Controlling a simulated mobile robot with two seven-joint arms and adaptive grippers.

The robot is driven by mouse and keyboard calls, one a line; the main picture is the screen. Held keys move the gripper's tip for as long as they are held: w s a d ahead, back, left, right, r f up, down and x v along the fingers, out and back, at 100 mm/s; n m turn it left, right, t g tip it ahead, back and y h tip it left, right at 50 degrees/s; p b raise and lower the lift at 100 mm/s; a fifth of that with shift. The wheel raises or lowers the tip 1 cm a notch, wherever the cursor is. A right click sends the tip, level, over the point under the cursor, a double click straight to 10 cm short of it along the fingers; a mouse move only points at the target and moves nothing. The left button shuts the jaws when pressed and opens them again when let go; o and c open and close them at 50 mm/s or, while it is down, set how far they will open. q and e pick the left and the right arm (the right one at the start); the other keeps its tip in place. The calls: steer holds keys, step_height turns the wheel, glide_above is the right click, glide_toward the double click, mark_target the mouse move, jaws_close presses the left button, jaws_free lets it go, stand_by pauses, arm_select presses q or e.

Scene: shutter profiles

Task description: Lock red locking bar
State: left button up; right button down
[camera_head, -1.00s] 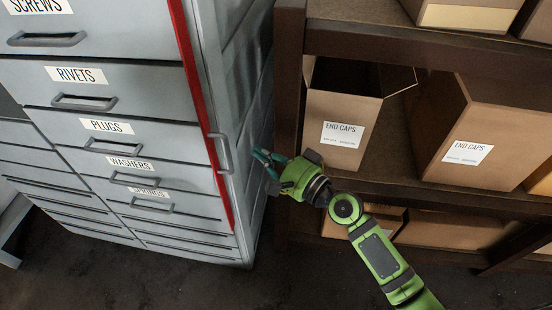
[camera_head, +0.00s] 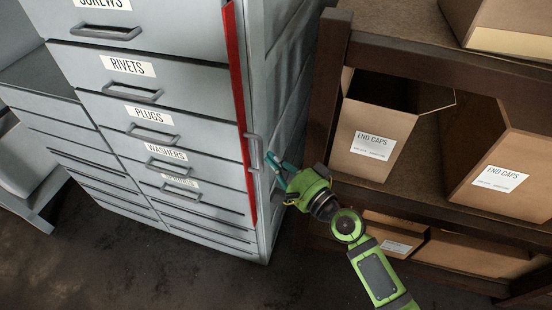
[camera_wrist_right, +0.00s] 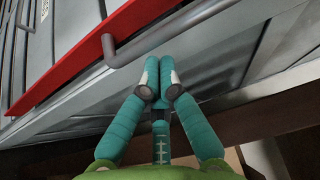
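The red locking bar (camera_head: 238,105) runs upright along the right front edge of the grey drawer cabinet (camera_head: 215,75). A grey bar-shaped handle (camera_head: 255,152) is at the bar's lower half. My right gripper (camera_head: 273,168) is just right of this handle, its teal fingers pointing at it. In the right wrist view, the red bar (camera_wrist_right: 75,62) and the handle (camera_wrist_right: 165,35) lie beyond the fingertips (camera_wrist_right: 159,62). The handle is not between the fingers. Two fingers lie close side by side; the third finger looks spread from them in the head view. My left gripper is out of view.
Labelled drawers with grey handles, such as the plugs drawer (camera_head: 150,115), fill the cabinet front. A dark wooden shelf (camera_head: 430,200) with end-cap boxes (camera_head: 372,135) stands close on the right. The gap between cabinet and shelf is narrow. Dark floor lies in front.

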steer(key=shift+s+a+m+t+h+p, duration=0.1)
steer(key=shift+s+m+t+h+p, duration=0.1)
steer(key=shift+m+t+h+p, duration=0.25)
steer(key=shift+s+h+p, duration=0.1)
steer(key=shift+h+p, duration=0.15)
steer(key=shift+p, duration=0.2)
